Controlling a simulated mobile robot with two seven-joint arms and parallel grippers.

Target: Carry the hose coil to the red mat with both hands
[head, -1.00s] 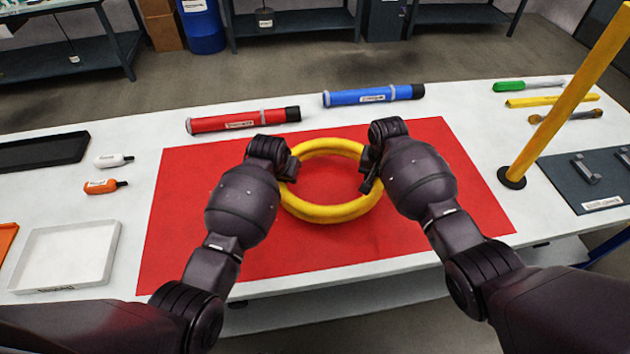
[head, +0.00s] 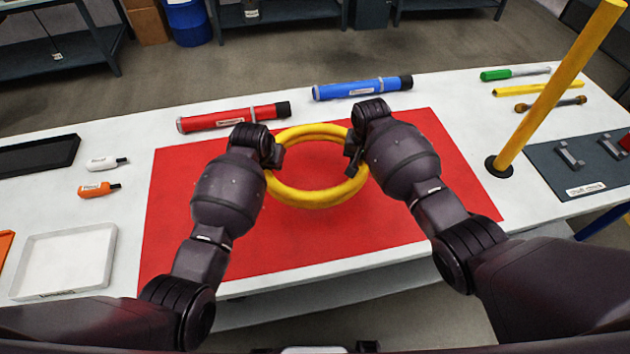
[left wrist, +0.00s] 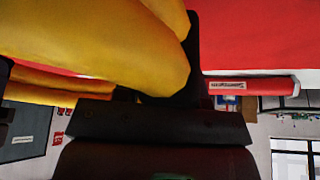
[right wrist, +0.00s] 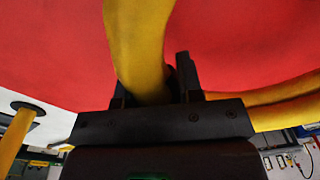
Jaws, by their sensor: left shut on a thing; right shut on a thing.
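The yellow hose coil (head: 315,199) is a thick ring over the middle of the red mat (head: 400,237) in the head view. My left gripper (head: 273,158) is shut on its left side and my right gripper (head: 354,157) is shut on its right side. The yellow hose passes between the fingers in the left wrist view (left wrist: 110,45) and in the right wrist view (right wrist: 138,50). The coil is roughly level. I cannot tell whether it touches the mat or hangs just above it.
A red tube (head: 230,118) and a blue tube (head: 362,88) lie behind the mat. A yellow post (head: 555,90) stands at the right, beside a dark tool mat (head: 575,155). Two small bottles (head: 98,189) and a white tray (head: 65,262) are at the left.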

